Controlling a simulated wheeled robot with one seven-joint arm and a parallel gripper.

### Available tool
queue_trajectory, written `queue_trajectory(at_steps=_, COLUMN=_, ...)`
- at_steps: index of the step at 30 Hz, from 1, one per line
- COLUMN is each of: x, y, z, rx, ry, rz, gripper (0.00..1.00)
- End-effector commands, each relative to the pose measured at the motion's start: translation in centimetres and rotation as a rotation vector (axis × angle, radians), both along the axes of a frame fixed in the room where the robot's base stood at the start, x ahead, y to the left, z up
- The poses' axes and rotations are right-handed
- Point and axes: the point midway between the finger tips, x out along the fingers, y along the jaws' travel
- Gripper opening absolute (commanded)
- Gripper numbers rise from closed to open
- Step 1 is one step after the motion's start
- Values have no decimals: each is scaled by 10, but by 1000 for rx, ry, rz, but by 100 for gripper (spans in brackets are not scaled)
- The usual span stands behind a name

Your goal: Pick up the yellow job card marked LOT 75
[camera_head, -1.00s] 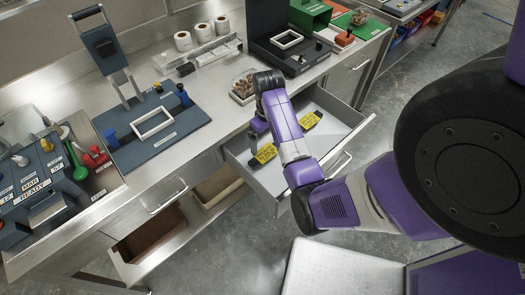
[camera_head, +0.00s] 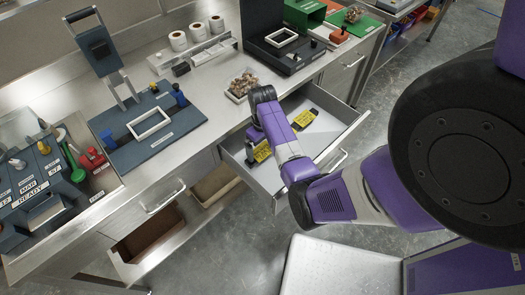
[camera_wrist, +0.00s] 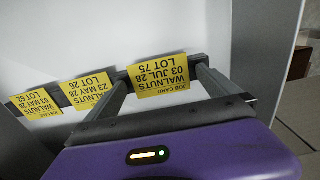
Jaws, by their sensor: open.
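The yellow job card marked LOT 75 (camera_wrist: 160,75) shows upside down in the wrist view, held upright along a dark bar. My gripper (camera_wrist: 163,68) is open, with one finger on each side of this card; whether they touch it I cannot tell.
The open drawer (camera_head: 334,148) juts out from the steel counter. On the counter above it are a tray of brown pieces (camera_head: 242,84) and a dark fixture (camera_head: 284,52). A blue-grey fixture board (camera_head: 165,145) stands to the left.

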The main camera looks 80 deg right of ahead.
Motion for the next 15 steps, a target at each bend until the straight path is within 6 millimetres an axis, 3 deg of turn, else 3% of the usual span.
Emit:
queue_trajectory(at_steps=3, x=0, y=0, z=-1, rx=0, ry=0, rz=0, gripper=96)
queue_trajectory(at_steps=11, x=0, y=0, z=-1, rx=0, ry=0, rz=0, gripper=45)
queue_trajectory(at_steps=15, x=0, y=0, z=-1, rx=0, ry=0, rz=0, gripper=43)
